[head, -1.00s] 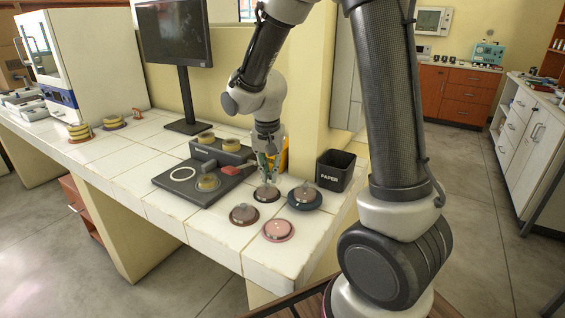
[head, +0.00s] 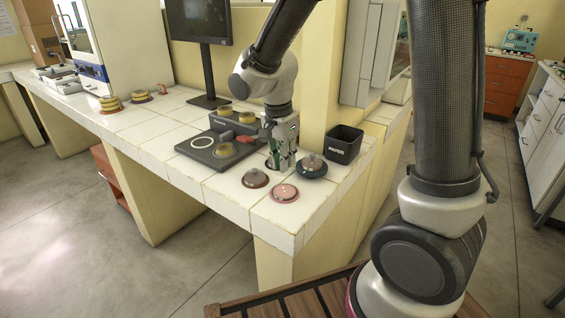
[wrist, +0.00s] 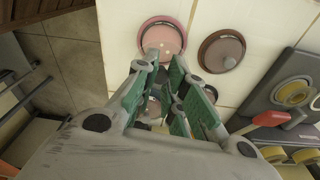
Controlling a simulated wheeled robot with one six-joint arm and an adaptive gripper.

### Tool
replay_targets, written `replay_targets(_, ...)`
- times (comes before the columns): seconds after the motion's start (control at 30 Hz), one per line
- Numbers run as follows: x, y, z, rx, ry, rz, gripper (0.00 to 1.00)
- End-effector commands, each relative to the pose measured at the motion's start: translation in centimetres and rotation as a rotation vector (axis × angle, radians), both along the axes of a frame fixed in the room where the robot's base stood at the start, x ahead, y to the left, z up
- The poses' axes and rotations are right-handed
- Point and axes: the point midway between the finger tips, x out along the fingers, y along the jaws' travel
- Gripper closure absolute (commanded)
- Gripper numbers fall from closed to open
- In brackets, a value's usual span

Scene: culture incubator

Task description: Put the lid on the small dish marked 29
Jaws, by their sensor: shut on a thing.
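My gripper (head: 282,164) points down at the front part of the bench, between the brown lid and the blue lid. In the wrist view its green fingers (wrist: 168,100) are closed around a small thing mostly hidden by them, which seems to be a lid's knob. The wrist view also shows the pink lid (wrist: 163,38) and the brown lid (wrist: 221,51). No number is readable.
A black bin (head: 344,144) stands at right, a monitor (head: 199,22) at the back. Dish stacks (head: 110,103) stand far left.

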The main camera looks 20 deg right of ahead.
Motion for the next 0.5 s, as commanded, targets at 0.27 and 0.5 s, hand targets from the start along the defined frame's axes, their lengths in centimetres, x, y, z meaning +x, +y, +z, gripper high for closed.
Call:
replay_targets(0.27,-0.1,-0.1,-2.2,-0.002,0.004,-0.008,0.97)
replay_targets(0.5,0.0,-0.1,-4.6,-0.002,0.003,-0.006,0.97)
